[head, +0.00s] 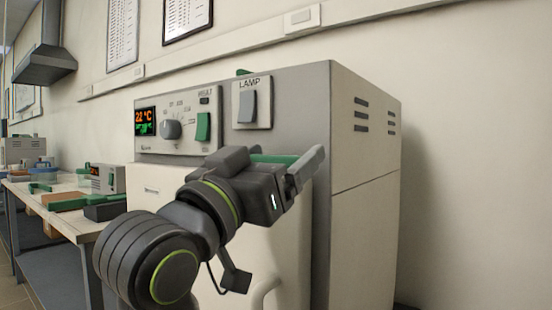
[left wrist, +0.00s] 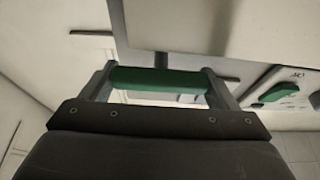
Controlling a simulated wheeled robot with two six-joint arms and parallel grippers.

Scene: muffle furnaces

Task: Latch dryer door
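The dryer is a large grey and cream cabinet (head: 365,185) with a control panel on top. Its cream front door (head: 280,255) looks flush with the cabinet, though my arm hides much of it. A green latch bar (head: 285,158) lies across the upper front, partly behind my gripper. It also shows in the left wrist view (left wrist: 155,80). My left gripper (head: 303,168) is at this bar, its fingers wide apart. In the left wrist view the bar spans the gap between the fingers; I cannot tell whether they touch it. My right gripper is not in view.
The control panel carries a temperature display (head: 146,121), a dark knob (head: 171,129), a green switch (head: 203,126) and a lamp switch (head: 248,105). A bench (head: 62,215) with small equipment stands at the left. The wall right of the cabinet is clear.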

